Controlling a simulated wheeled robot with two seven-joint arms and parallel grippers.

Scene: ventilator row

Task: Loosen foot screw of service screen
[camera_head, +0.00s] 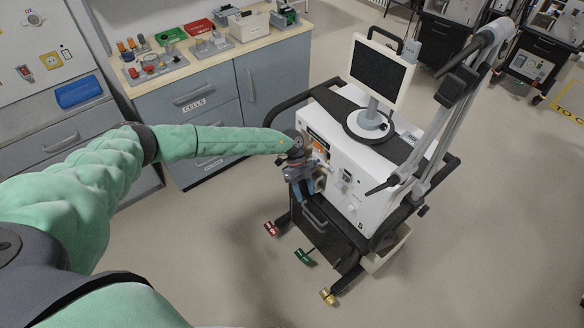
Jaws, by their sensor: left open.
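The service screen (381,72) is a dark panel in a cream frame, standing upright on top of the white ventilator (345,165). Its short pole ends in a round grey foot (370,124) on the ventilator's top. I cannot make out a separate foot screw at this size. My left gripper (302,190) is at the front left face of the ventilator, lower than the screen foot and apart from it. It points down, is open, and I see nothing held in it. Whether it touches the ventilator's front is unclear. My right gripper is not in view.
A black rail (288,106) surrounds the ventilator cart. A jointed grey arm (445,118) rises at its right. Red (271,229), green (304,257) and yellow (328,296) pedals sit low in front. A cabinet (218,95) with parts stands behind left.

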